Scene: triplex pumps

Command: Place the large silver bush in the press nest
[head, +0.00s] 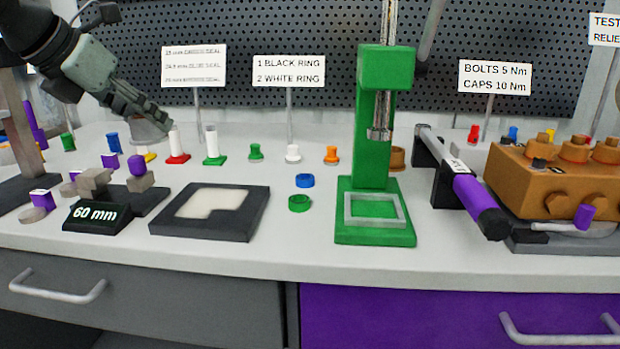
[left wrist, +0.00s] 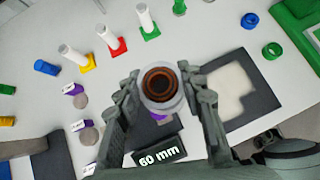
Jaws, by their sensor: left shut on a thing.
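The large silver bush (left wrist: 161,104) is between the fingers of my left gripper (left wrist: 162,92), with its round end and brown bore facing the wrist camera. In the head view my left gripper (head: 158,122) is at the upper left, above the back of the bench. It is shut on the bush (head: 147,130), which is partly hidden by the fingers. The green press (head: 371,150) stands right of the middle. Its nest, a pale square frame (head: 375,222) on the green base, is empty, below the raised metal ram (head: 379,134).
A black tray with a pale recess (head: 168,227) lies between the gripper side and the press. Blue and green rings (head: 300,203) lie left of the press. A purple-handled tool (head: 478,202) lies right of it.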

